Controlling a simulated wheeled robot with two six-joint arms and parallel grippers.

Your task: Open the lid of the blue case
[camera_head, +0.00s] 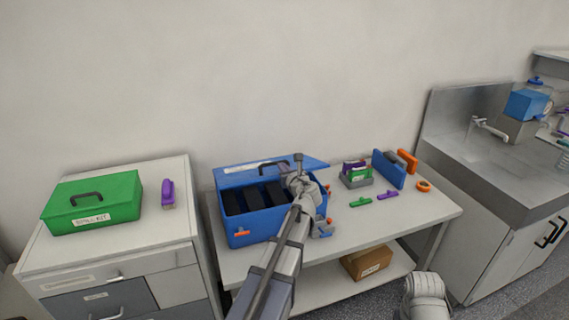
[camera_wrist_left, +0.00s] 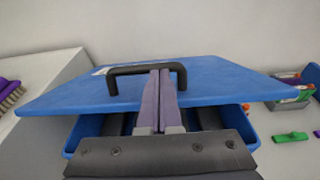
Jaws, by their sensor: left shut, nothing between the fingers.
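The blue case (camera_head: 262,228) stands on the white workbench with dark slots inside showing. Its blue lid (camera_head: 230,176) is raised off the front and tilted up at the back, with a black handle on its top. In the left wrist view the lid (camera_wrist_left: 240,84) spans the picture above the case body (camera_wrist_left: 75,140). My left gripper (camera_head: 298,160) is at the lid by the handle (camera_wrist_left: 118,70). Its fingers (camera_wrist_left: 160,85) are shut with nothing between them, overlapping the lid in the picture. Whether they touch it I cannot tell.
A green case (camera_head: 100,205) and a purple brush (camera_head: 168,194) are on the left cabinet. Right of the blue case are a grey holder (camera_head: 357,182), green and purple clips (camera_head: 387,195) and an orange ring (camera_head: 423,186). A cardboard box (camera_head: 367,263) is on the lower shelf.

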